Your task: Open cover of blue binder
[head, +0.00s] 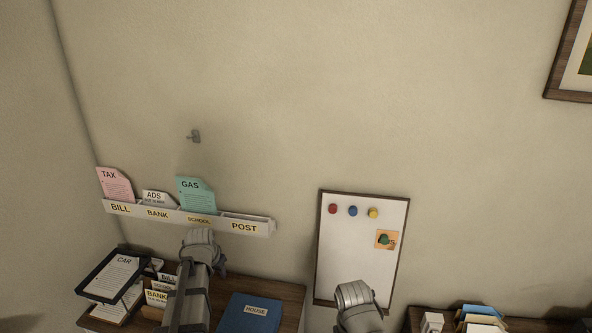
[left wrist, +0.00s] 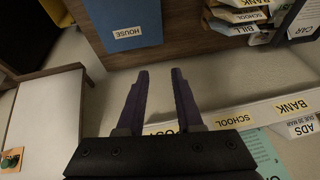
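The blue binder (head: 247,318), labelled HOUSE, lies shut on the wooden desk at the bottom of the head view. It also shows at the top of the left wrist view (left wrist: 128,20), its far part cut off by the frame. My left gripper (left wrist: 160,72) is open in the left wrist view, with nothing between its two dark fingers. The fingers are apart from the binder. In the head view, my left arm reaches up left of the binder, and its fingers are not clear there. My right arm shows at bottom centre; its gripper fingers are not visible.
A wall rack (head: 250,227) with labelled slots and papers is above the desk. A black-framed CAR tray (head: 112,276) and a BILL/BANK file stand left of the binder. A whiteboard (head: 345,262) with magnets hangs to the right. More files (head: 480,318) sit at bottom right.

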